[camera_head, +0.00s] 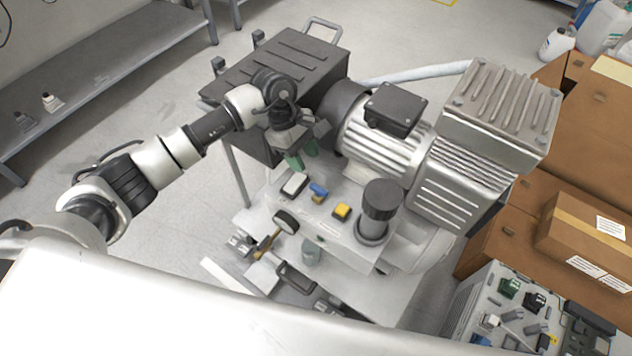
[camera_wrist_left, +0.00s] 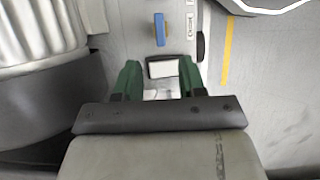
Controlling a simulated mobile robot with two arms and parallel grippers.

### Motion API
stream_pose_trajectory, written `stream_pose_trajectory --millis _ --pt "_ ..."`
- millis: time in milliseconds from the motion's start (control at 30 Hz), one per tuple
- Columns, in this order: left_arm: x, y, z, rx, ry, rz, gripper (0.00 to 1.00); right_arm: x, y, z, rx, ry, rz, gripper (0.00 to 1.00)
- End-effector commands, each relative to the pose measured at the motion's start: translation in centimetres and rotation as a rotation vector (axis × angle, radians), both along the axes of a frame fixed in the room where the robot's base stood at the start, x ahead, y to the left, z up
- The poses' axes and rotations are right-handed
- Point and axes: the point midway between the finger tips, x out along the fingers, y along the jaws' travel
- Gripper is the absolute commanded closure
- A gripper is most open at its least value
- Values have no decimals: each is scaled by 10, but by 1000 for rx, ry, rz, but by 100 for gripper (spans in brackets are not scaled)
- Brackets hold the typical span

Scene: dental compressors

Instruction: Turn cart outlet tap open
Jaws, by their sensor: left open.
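A small blue lever handle (camera_head: 318,190) stands on the front panel of the compressor cart, most likely the outlet tap. It also shows in the left wrist view (camera_wrist_left: 160,29), beyond the fingertips. Beside it is a white rocker switch (camera_head: 294,184), which shows in the left wrist view (camera_wrist_left: 162,68) in line with the gap between the fingers. My left gripper (camera_head: 302,156) has green fingers, also seen in the left wrist view (camera_wrist_left: 159,80). It is open, with nothing held, just behind the switch and apart from the blue lever. My right gripper is not in view.
A yellow knob (camera_head: 341,211), a pressure gauge (camera_head: 286,220) and a brass fitting (camera_head: 267,242) are near the lever. The ribbed motor (camera_head: 378,145) and dark cylinder (camera_head: 380,211) rise to the right. Cardboard boxes (camera_head: 590,235) stand further right.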

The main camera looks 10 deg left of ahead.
Motion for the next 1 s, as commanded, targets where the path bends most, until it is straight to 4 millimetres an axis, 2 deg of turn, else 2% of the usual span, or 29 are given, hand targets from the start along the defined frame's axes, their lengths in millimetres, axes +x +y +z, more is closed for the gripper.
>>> stream_pose_trajectory --millis 200,400,600,867,1000 --pt "-8 -17 -41 -3 5 1 60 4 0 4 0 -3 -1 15" --pt "-12 -28 -69 -5 4 1 60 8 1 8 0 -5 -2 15" --pt "-13 -31 -80 -4 2 1 60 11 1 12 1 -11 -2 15" --pt "-13 -32 -81 -4 1 1 60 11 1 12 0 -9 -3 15" --pt "-13 -32 -80 -4 1 1 81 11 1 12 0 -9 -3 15"
